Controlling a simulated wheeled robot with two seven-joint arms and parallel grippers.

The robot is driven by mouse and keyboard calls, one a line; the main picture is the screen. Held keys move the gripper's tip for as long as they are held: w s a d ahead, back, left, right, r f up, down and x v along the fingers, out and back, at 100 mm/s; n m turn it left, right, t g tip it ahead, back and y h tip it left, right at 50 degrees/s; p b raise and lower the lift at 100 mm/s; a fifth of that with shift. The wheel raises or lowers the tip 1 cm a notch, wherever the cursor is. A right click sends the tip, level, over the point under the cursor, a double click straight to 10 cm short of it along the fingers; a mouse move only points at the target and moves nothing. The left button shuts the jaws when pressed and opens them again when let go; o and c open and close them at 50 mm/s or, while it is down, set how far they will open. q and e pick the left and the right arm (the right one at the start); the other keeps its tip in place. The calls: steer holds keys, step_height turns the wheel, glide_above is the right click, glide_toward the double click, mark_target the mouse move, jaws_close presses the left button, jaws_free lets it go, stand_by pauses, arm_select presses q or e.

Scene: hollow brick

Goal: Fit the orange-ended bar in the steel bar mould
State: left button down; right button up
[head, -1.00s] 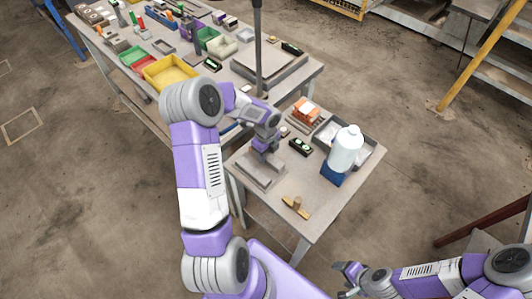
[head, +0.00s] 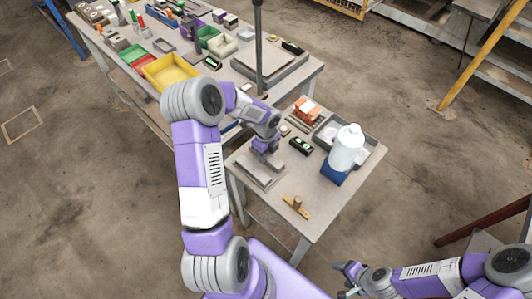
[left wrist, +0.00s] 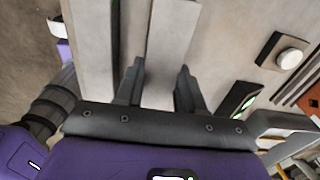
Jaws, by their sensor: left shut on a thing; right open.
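The steel bar mould (head: 257,174) is a low grey block lying on the small table, near its left edge. In the left wrist view a long grey wall of it (left wrist: 92,45) runs on the left side. My left gripper (head: 265,150) points down over the mould. In the left wrist view its fingers (left wrist: 160,68) are shut on a plain grey bar (left wrist: 172,40), which lies lengthwise between them. No orange end shows on the bar. I cannot tell whether the bar touches the mould or sits in it. My right gripper (head: 346,273) is open and empty, off the table's front.
A black-and-green level (head: 300,146) and orange blocks (head: 307,108) lie behind. A hammer-like wooden tool (head: 297,208) lies in front. Bare tabletop surrounds it.

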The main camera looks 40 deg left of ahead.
arm_select(q)
steer(key=shift+f+b, duration=0.35)
steer(key=shift+f, duration=0.2)
steer(key=c, duration=0.6)
jaws_free()
steer(key=shift+r+p, duration=0.85)
steer(key=shift+r, duration=2.95)
